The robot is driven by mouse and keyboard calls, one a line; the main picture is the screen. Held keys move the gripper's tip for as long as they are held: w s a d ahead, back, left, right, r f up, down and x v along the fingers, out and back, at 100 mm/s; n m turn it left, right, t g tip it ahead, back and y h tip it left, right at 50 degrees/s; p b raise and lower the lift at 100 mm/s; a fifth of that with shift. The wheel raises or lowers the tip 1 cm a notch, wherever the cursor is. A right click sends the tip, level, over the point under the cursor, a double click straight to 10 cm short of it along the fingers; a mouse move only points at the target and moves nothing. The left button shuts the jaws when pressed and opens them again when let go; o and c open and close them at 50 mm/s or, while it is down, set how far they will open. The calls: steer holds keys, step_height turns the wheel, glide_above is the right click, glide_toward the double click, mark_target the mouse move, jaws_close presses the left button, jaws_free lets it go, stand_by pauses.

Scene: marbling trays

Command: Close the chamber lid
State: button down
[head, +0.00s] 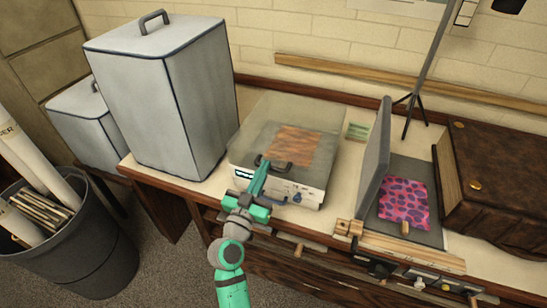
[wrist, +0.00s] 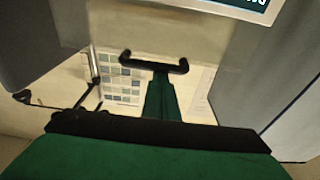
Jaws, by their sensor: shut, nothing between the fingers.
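The chamber (head: 312,197) is a pale box with a small display and knobs on its front, at the middle of the bench in the head view. Its see-through lid (head: 256,128) lies over a brown marbled sheet (head: 296,145). I cannot tell whether a gap is left under the lid. A black handle (head: 285,166) is at the lid's front edge; it also shows in the wrist view (wrist: 135,61). My green gripper (head: 263,167) is shut and empty, its tips at the handle. In the wrist view the fingertips (wrist: 161,76) overlap the handle's middle; contact is unclear.
A tall grey lidded bin (head: 165,95) stands close left of the chamber. To the right are an upright grey panel (head: 375,155), a pink-purple spotted sheet (head: 404,203) and a dark brown case (head: 500,180). A wastebasket (head: 85,245) with rolls stands on the floor at left.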

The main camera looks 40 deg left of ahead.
steer(key=shift+f, duration=1.35)
steer(key=shift+s, duration=0.1)
step_height(320, 180, up, 6)
steer(key=s+d+f, duration=0.3)
steer(key=s+f, duration=0.1)
steer(key=s, duration=0.5)
steer(key=shift+f, duration=0.35)
steer(key=shift+d, duration=0.1)
